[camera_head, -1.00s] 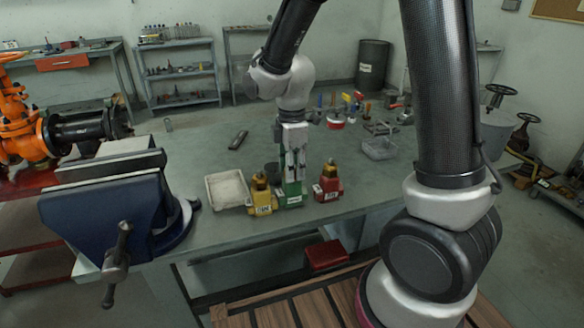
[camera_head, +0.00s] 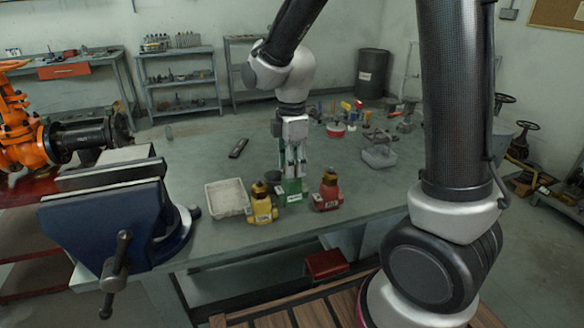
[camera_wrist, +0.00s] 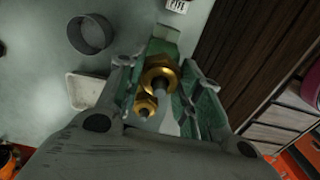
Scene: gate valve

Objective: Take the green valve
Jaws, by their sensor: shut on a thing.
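The green valve (camera_head: 292,192) is upright at the front of the workbench, between a yellow valve (camera_head: 262,206) and a red valve (camera_head: 328,192). My gripper (camera_head: 292,165) points straight down over it, shut on its upper part. In the wrist view, the green body (camera_wrist: 163,43) and a brass nut (camera_wrist: 160,74) show between the fingers, with a second brass fitting (camera_wrist: 145,106) nearer the palm. The fingers hide much of the valve. I cannot tell whether its base touches the bench.
A white tray (camera_head: 211,208) lies left of the yellow valve. A dark round cup (camera_head: 272,177) stands close behind the valves. A blue vise (camera_head: 105,220) is at the left. Several tools and a grey container (camera_head: 379,157) are at the back right. The bench's left middle is mostly clear.

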